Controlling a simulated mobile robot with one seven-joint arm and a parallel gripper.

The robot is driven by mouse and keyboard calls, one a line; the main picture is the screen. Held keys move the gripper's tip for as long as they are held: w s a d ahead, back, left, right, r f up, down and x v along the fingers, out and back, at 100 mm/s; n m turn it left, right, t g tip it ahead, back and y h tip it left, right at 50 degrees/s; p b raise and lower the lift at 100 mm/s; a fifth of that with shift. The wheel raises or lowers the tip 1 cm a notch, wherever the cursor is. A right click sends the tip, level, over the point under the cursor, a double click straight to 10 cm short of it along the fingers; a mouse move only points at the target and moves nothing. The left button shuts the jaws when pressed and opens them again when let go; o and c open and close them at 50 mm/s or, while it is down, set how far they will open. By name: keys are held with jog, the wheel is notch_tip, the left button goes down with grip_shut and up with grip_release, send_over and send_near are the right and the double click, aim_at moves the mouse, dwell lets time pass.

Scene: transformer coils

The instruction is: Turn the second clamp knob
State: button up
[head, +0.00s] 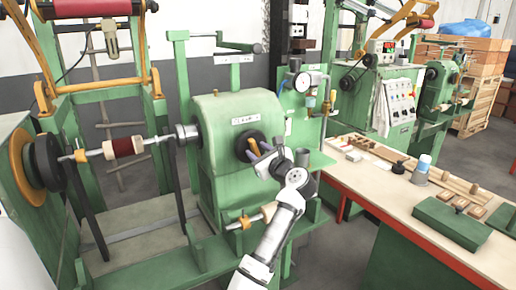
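A green winding machine headstock (235,112) stands in the middle of the head view. A round black knob or handwheel (244,149) is on its right face, with a small orange part beside it. My gripper (259,154) is at the end of my white arm, right at this black part and overlapping it in the picture. Whether it touches is unclear, and its fingers are too small to judge. Left of the headstock, a shaft carries a dark red coil (124,147) between light wooden pieces. Which part is the second clamp knob cannot be made out for certain.
A workbench (365,185) with a green box (452,224), wooden pieces and a blue-topped container (423,168) stands to the right. A lower wooden-ended spindle (250,219) lies left of my forearm.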

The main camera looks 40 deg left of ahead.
jog(key=shift+w+a, duration=0.1)
jog(key=shift+a, duration=0.25)
jog(key=shift+c, duration=0.5)
grip_shut()
